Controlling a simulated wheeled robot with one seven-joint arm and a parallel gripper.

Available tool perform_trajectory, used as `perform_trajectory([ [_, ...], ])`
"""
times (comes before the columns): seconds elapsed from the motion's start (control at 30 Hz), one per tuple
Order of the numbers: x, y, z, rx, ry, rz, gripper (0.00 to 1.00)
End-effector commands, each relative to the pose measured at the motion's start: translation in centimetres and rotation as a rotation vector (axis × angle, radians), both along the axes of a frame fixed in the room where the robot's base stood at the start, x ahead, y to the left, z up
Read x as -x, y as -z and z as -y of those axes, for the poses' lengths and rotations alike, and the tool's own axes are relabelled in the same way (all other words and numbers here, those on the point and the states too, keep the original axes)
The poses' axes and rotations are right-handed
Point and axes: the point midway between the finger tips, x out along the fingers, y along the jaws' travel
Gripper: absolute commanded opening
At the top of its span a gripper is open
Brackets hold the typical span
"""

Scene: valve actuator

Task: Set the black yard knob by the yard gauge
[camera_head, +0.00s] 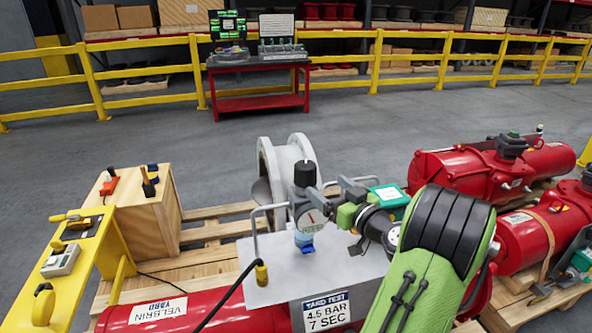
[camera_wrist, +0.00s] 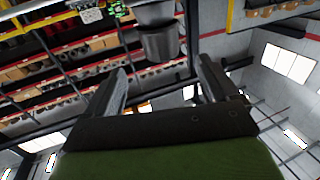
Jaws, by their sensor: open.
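The black knob (camera_head: 304,173) sits upright on top of a grey regulator body. The round white yard gauge (camera_head: 313,218) with a red mark is on that body's front, just below the knob. A sign reading "YARD TEST 4.5 BAR 7 SEC" (camera_head: 326,311) hangs below on the grey plate. In the wrist view my gripper (camera_wrist: 164,68) is open, its two fingers apart with nothing held. A dark grey cylinder (camera_wrist: 160,42), apparently the knob, shows beyond and between the fingertips; I see no contact.
My green and black arm covers the lower right. Red actuators (camera_head: 471,174) lie on pallets at right. A wooden box (camera_head: 145,205) and yellow panel (camera_head: 66,262) stand at left. A black cable crosses the front. A red bench (camera_head: 259,84) and yellow railing stand behind open floor.

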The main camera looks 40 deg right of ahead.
Motion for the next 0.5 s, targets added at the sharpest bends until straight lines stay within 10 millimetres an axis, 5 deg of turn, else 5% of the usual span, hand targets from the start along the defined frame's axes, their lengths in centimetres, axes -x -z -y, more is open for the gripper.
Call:
perform_trajectory([
  [0.3, -7.8, -0.3, 1.3, 0.002, -0.008, 0.0, 0.87],
  [0.5, -11.0, -0.2, 2.1, 0.001, -0.005, -0.001, 0.87],
])
